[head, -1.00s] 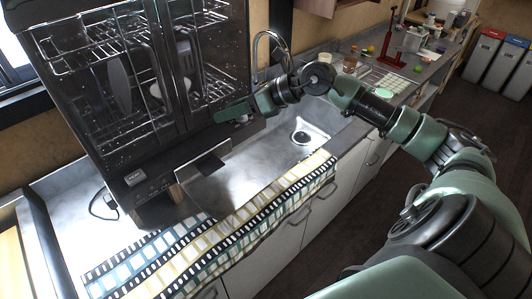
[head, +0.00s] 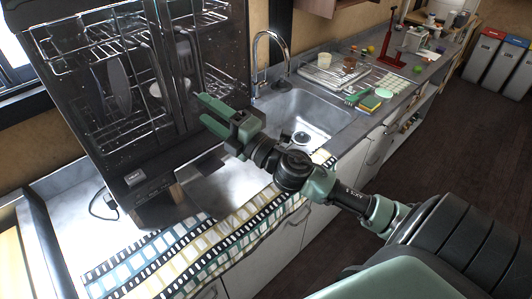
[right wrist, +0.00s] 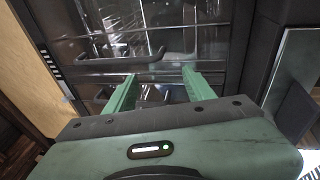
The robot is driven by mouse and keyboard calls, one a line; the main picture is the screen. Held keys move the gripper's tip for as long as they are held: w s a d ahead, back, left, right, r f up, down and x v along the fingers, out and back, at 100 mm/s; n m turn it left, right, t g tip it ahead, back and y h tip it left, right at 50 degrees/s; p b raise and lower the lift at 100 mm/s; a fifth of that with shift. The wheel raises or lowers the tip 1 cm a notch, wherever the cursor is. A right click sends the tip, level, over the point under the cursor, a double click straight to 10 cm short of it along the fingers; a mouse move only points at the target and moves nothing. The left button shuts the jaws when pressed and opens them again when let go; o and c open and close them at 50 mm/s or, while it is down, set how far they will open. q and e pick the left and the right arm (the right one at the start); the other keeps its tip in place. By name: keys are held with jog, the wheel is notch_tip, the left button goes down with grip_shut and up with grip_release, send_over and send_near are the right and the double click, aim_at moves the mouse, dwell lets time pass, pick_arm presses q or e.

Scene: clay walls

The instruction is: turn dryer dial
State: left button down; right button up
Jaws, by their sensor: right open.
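The dryer (head: 112,100) is a tall black cabinet with glass doors at the left of the head view, with wire racks and dishes inside. Its lower front panel bears a pale label (head: 135,177) and small marks; I cannot make out a dial clearly. My right gripper (head: 202,108) is open and empty in front of the right part of the dryer's doors, above the label's height. In the right wrist view its two green fingers (right wrist: 160,90) stand wide apart, facing the dark glass front (right wrist: 150,25) and a dark bar handle (right wrist: 110,62). My left gripper is not in view.
A sink (head: 305,110) with a tall faucet (head: 270,55) lies right of the dryer. A patterned towel (head: 215,245) covers the counter's front edge.

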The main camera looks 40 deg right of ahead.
jog(key=s+d+f+m+g+h, duration=0.2)
jog(key=s+f+m+g+h, duration=0.3)
jog(key=f+m, duration=0.5)
jog(key=s+d+f+m+g+h, duration=0.3)
jog(key=s+f+m, duration=0.4)
jog(key=f, duration=0.6)
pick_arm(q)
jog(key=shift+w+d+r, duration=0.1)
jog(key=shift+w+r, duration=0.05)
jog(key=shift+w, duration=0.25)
pick_arm(e)
jog(key=s+a+f+m+g, duration=0.1)
jog(key=s+a+f+g, duration=0.3)
jog(key=s+f, duration=0.3)
notch_tip(320, 180, down, 3)
jog(key=shift+s+a+r+m+g+y, duration=0.15)
jog(key=shift+s+a+m+g+y, duration=0.2)
jog(key=shift+g, duration=0.35)
jog(key=shift+d, duration=0.15)
